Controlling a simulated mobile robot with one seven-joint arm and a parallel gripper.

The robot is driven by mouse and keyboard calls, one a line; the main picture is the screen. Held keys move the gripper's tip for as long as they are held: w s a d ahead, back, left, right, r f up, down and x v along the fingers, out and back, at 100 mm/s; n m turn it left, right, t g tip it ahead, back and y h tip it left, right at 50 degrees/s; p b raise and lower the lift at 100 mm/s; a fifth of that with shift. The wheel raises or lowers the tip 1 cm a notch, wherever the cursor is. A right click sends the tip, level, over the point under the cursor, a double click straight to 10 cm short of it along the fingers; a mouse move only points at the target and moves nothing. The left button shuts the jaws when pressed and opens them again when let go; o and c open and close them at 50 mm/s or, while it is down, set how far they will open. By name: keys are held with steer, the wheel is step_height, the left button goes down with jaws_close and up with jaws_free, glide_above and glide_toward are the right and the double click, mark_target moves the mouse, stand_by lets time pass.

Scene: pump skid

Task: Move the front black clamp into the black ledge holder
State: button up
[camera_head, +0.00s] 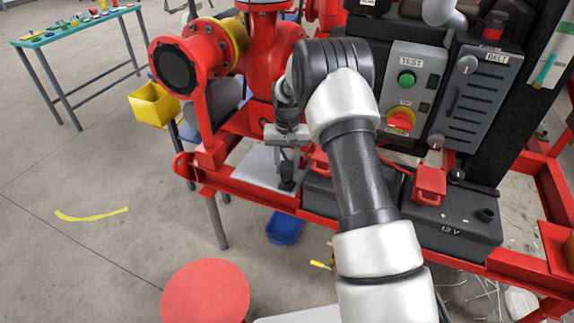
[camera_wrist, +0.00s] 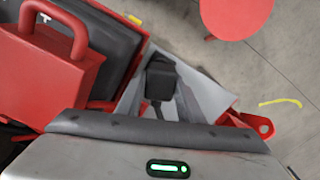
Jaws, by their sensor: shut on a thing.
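In the head view, my gripper (camera_head: 287,168) points down over the grey ledge plate (camera_head: 258,168) at the left front of the red skid. It is shut on a small black clamp (camera_head: 287,185), whose lower end is close to the plate; I cannot tell whether it touches. In the wrist view, the black clamp (camera_wrist: 160,80) sits between the two grey fingers of my gripper (camera_wrist: 158,100), with the pale plate behind it. I cannot make out the black ledge holder apart from the clamp and gripper.
A black 12 V battery (camera_head: 455,222) with a red clamp (camera_head: 430,182) on top stands right of the ledge. The red frame rail (camera_head: 245,192) runs along the front. A red pump flange (camera_head: 185,65) rises at the left. A red stool (camera_head: 206,292) stands in front.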

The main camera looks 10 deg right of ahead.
steer(key=shift+f+b, duration=0.8)
steer(key=shift+f, duration=0.6)
steer(key=o, duration=1.4)
steer(key=shift+c, duration=0.2)
steer(key=shift+r, duration=0.15)
step_height(320, 180, up, 17)
steer(key=p, duration=0.2)
steer(key=shift+r+p, duration=0.15)
steer(key=shift+p, duration=0.15)
